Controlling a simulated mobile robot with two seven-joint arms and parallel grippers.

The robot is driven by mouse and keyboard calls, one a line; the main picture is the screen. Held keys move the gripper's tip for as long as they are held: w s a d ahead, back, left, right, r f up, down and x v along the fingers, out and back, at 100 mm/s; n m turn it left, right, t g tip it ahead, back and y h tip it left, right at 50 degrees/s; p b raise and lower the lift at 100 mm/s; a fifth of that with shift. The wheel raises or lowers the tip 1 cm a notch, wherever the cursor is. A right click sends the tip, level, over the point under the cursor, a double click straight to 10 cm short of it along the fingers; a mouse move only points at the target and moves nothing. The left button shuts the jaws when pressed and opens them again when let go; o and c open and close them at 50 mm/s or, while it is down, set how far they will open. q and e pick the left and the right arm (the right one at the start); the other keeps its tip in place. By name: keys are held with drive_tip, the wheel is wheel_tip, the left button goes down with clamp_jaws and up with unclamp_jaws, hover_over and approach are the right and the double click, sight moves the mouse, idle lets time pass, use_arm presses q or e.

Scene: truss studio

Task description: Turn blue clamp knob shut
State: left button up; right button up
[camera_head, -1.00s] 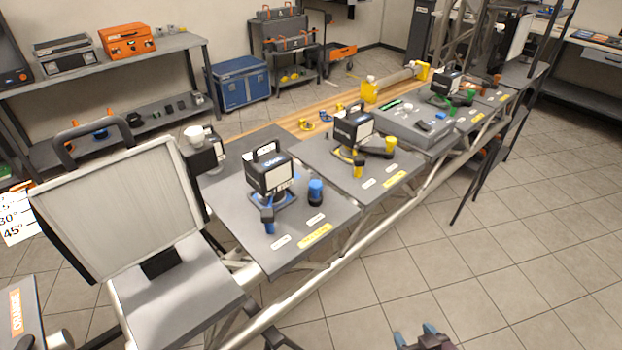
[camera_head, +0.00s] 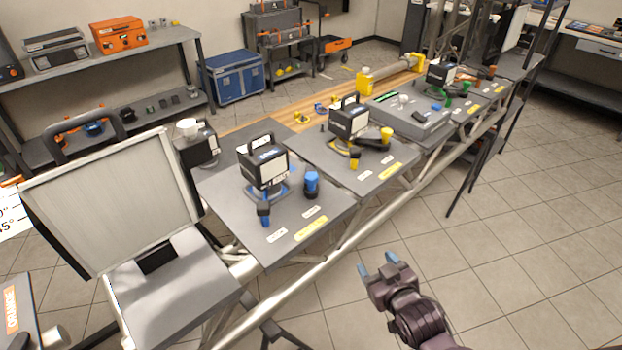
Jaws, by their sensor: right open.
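The blue clamp stands on the nearest grey panel, with a black-and-white lamp-like box (camera_head: 264,165) on it. A blue knob (camera_head: 312,181) on a dark base stands upright to the right of the box. A blue-and-black lever-like handle (camera_head: 264,209) points toward the panel's front edge. Which blue part turns the clamp is not clear. My right gripper (camera_head: 378,264) is open and empty, with blue fingertips, over the floor in front of the truss. It is well apart from the blue knob, below and right of it. My left gripper is not in view.
A yellow-marked station (camera_head: 349,122) stands on the panel behind, and a green-marked one (camera_head: 441,74) farther along. The truss rail (camera_head: 330,262) runs along the panels' front. An open grey case (camera_head: 107,205) is at left. The tiled floor at right is clear.

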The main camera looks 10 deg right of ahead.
drive_tip(key=w+a+r+n+t, duration=0.2)
drive_tip(key=w+a+r+n, duration=0.3)
drive_tip(key=w+n, duration=0.4)
drive_tip(key=n+t+y, duration=0.1)
drive_tip(key=n, duration=1.2)
approach(314, 182)
drive_tip(key=w, duration=0.1)
drive_tip(key=n, duration=0.5)
drive_tip(key=shift+f+b, duration=0.15)
drive_tip(key=shift+b, duration=0.15)
drive_tip(key=n, duration=0.4)
drive_tip(key=shift+f, duration=0.15)
drive_tip(key=n, duration=0.3)
drive_tip(key=shift+y, duration=0.3)
drive_tip(key=shift+w+n, duration=0.3)
drive_tip(key=w, duration=0.3)
drive_tip(key=w+a, duration=0.1)
drive_tip(key=w, duration=0.2)
drive_tip(key=w+b, duration=0.1)
drive_tip(key=w, duration=0.3)
drive_tip(key=shift+a, duration=0.2)
